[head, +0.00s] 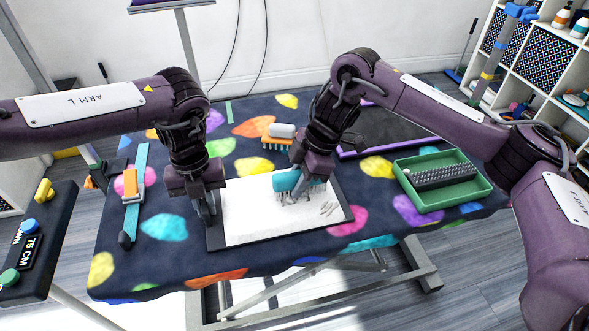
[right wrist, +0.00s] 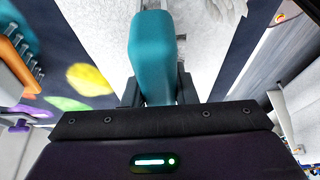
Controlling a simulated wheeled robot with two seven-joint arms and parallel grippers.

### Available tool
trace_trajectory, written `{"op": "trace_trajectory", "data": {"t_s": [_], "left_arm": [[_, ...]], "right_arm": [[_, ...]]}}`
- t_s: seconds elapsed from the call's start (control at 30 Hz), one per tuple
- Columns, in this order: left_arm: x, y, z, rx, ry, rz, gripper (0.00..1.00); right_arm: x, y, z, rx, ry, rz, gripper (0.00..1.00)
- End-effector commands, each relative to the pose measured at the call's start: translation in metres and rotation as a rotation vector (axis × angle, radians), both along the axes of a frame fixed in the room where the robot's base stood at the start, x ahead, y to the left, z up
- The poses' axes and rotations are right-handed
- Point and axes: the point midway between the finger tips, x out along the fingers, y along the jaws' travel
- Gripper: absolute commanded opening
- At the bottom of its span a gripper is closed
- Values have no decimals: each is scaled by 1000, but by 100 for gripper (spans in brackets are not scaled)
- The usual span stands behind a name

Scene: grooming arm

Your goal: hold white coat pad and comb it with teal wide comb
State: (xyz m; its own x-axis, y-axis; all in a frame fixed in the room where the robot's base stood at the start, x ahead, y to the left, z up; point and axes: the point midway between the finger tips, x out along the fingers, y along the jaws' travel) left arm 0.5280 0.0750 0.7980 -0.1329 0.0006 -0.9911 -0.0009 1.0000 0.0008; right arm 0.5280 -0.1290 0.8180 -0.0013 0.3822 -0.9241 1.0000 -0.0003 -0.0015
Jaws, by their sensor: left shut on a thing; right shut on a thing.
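The white coat pad (head: 255,222) lies on a dark board in the middle of the patterned table, with a few grey tufts on its right part. My left gripper (head: 207,208) is shut at the pad's left edge, with its fingertips at the board's border. My right gripper (head: 293,183) is shut on the teal wide comb (head: 286,181), whose teeth point down at the upper middle of the pad. In the right wrist view the comb's teal handle (right wrist: 153,55) sits between the fingers, with the pad (right wrist: 205,40) beyond it. Whether the teeth touch the fur is unclear.
An orange comb with a pale handle (head: 281,131) lies behind the pad. A green tray (head: 425,204) with a dark toothed tool stands at the right. A dark purple-edged mat (head: 385,130) lies at the back right.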

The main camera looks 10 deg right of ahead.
Motion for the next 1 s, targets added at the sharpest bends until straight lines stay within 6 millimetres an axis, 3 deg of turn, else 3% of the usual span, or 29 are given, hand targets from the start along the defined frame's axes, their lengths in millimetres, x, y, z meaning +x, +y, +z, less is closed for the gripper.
{"op": "trace_trajectory", "data": {"t_s": [0.33, 0.8, 1.0], "left_arm": [[0, 0, 0, -1, 0, 0, 0], [0, 0, 0, -1, 0, -1, 0], [0, 0, 0, -1, 0, -1, 0]], "right_arm": [[-4, 0, 0, 0, 1, 1, 7], [-74, -1, -1, 0, -1, 2, 7], [-83, -1, -1, -1, 0, 0, 7]]}}
